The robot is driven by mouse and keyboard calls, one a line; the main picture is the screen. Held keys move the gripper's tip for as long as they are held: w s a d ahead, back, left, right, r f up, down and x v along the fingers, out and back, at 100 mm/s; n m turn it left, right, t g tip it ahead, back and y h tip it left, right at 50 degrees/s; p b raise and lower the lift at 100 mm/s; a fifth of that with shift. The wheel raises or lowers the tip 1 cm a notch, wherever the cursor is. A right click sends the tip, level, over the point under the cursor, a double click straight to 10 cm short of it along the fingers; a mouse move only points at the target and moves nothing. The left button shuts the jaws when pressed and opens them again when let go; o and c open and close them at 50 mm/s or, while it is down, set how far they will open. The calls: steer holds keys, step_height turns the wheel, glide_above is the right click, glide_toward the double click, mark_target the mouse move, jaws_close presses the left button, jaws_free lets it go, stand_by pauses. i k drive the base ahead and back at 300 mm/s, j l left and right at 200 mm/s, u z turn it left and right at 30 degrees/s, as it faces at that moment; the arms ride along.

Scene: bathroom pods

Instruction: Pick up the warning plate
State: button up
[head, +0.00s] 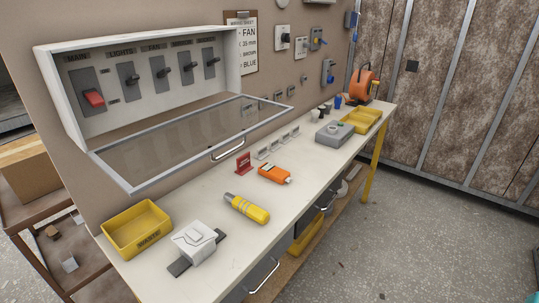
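The warning plate looks to be the small red sign (243,163) with pale lettering, too small to read. It stands upright on the white workbench (320,168), just right of the opened glass lid's front edge. Nothing is seen touching its front face. My gripper is not in view.
A switch cabinet (66,90) has its glass lid (190,140) lowered over the bench. Near the plate are small grey terminal blocks (278,143), an orange tool (274,174) and a yellow-handled tool (247,208). A yellow bin (136,229) and white box (194,241) stand nearer.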

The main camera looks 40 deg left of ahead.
mark_target(244, 162)
steer(key=i+u, duration=0.4)
steer(key=i+l+u, duration=0.25)
steer(key=u, duration=0.2)
steer(key=i+l+u, duration=0.4)
